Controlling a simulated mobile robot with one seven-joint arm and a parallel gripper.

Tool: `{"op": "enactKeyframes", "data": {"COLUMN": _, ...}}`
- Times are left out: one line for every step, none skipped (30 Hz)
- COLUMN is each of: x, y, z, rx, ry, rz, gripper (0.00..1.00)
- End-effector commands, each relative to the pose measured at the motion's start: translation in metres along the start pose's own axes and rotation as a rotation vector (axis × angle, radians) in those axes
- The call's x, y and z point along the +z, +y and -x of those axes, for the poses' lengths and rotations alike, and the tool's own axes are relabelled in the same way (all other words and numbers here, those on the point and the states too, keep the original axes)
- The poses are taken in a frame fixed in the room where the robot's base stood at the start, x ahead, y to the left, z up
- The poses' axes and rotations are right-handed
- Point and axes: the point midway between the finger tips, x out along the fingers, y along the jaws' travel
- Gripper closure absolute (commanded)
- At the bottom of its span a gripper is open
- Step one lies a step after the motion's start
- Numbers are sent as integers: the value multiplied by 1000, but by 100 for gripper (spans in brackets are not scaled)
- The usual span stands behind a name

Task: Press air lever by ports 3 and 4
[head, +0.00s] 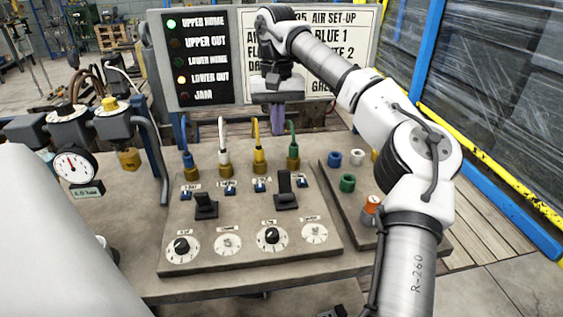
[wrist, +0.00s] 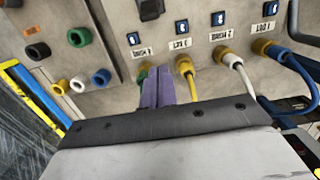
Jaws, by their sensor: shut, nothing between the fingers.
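The black lever (head: 285,190) by the yellow and green hose ports stands up from the right half of the sloped grey panel (head: 330,255). In the wrist view part of a black lever (wrist: 149,9) shows at the top edge. The yellow-hose port (head: 259,160) and green-hose port (head: 293,158) are behind it. My gripper (head: 277,120) has purple fingers, shut and empty, pointing down behind the green port, apart from the lever. In the wrist view the fingers (wrist: 158,88) partly cover the green plug (wrist: 141,76).
A second black lever (head: 206,206) stands to the left, below the blue and white hoses (head: 222,140). Dials (head: 270,236) line the front. Loose coloured plugs (head: 348,183) sit on a side plate. The lamp board (head: 199,60) shows UPPER HOME and LOWER OUT lit. A gauge (head: 74,165) stands left.

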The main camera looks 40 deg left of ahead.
Motion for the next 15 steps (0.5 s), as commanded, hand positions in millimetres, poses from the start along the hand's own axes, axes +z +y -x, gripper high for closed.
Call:
{"op": "enactKeyframes", "data": {"x": 0, "y": 0, "z": -6, "rx": 0, "ry": -1, "rz": 0, "gripper": 100}}
{"op": "enactKeyframes", "data": {"x": 0, "y": 0, "z": -10, "rx": 0, "ry": -1, "rz": 0, "gripper": 100}}
{"op": "enactKeyframes", "data": {"x": 0, "y": 0, "z": -16, "rx": -1, "ry": -1, "rz": 1, "gripper": 100}}
{"op": "enactKeyframes", "data": {"x": 0, "y": 0, "z": -21, "rx": -1, "ry": -3, "rz": 0, "gripper": 100}}
{"op": "enactKeyframes", "data": {"x": 0, "y": 0, "z": -27, "rx": -1, "ry": -3, "rz": 0, "gripper": 100}}
{"op": "enactKeyframes", "data": {"x": 0, "y": 1, "z": -35, "rx": -2, "ry": -3, "rz": 0, "gripper": 100}}
{"op": "enactKeyframes", "data": {"x": 0, "y": 0, "z": -42, "rx": -2, "ry": -3, "rz": 2, "gripper": 100}}
{"op": "enactKeyframes", "data": {"x": 1, "y": 0, "z": -48, "rx": -2, "ry": -4, "rz": 2, "gripper": 100}}
{"op": "enactKeyframes", "data": {"x": 0, "y": 0, "z": -57, "rx": -2, "ry": -4, "rz": 1, "gripper": 100}}
{"op": "enactKeyframes", "data": {"x": 0, "y": 1, "z": -63, "rx": -2, "ry": -4, "rz": -1, "gripper": 100}}
{"op": "enactKeyframes", "data": {"x": 1, "y": 0, "z": -70, "rx": -2, "ry": -4, "rz": 1, "gripper": 100}}
{"op": "enactKeyframes", "data": {"x": 0, "y": 0, "z": -78, "rx": -3, "ry": -3, "rz": 1, "gripper": 100}}
{"op": "enactKeyframes", "data": {"x": 1, "y": 0, "z": -85, "rx": -3, "ry": -3, "rz": 2, "gripper": 100}}
{"op": "enactKeyframes", "data": {"x": 1, "y": 0, "z": -91, "rx": -3, "ry": -4, "rz": 1, "gripper": 100}}
{"op": "enactKeyframes", "data": {"x": 1, "y": 0, "z": -99, "rx": -3, "ry": -3, "rz": 0, "gripper": 100}}
